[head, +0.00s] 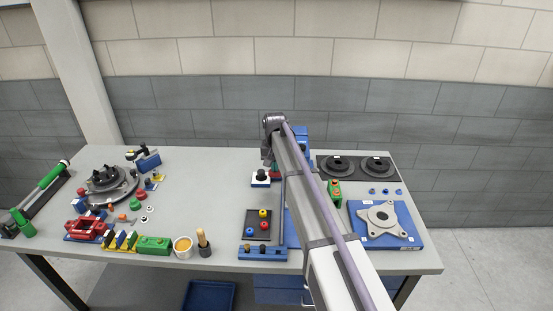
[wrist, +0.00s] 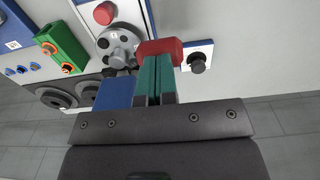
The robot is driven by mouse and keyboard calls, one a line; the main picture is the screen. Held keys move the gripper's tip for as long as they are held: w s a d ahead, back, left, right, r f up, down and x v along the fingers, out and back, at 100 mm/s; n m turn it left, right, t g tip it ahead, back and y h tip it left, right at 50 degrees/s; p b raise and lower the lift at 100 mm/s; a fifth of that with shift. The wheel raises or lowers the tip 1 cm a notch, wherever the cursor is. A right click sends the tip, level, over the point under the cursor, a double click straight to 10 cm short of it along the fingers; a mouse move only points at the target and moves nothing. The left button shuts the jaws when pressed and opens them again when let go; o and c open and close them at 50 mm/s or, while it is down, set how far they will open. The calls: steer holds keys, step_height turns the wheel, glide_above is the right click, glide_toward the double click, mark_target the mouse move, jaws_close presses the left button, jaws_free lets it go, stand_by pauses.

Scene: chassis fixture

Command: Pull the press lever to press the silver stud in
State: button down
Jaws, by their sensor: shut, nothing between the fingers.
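My gripper (wrist: 160,80) has two teal fingers lying side by side, shut with nothing between them. A red block (wrist: 160,48) lies at the fingertips; it may be the press lever's grip, and I cannot tell whether it touches them. A grey round part with dark holes (wrist: 118,42) sits just beyond, beside a red disc (wrist: 104,13) on a white panel. In the head view the blue press column (head: 302,133) stands partly behind my arm, at the back of the table. The lever's shaft and the silver stud cannot be made out.
A green block (head: 335,189), black discs (head: 338,164) and a blue plate (head: 413,237) are to the right. Clutter fills the table's left side.

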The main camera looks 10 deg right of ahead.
steer(key=shift+f, duration=0.1)
steer(key=shift+f+b, duration=0.6)
steer(key=shift+b, duration=0.1)
steer(key=shift+f, duration=0.1)
steer(key=shift+f+b, duration=0.6)
steer(key=shift+b, duration=0.1)
steer(key=shift+f, duration=0.1)
steer(key=shift+w+f+b, duration=0.1)
steer(key=shift+f+b, duration=0.45)
steer(key=shift+b, duration=0.1)
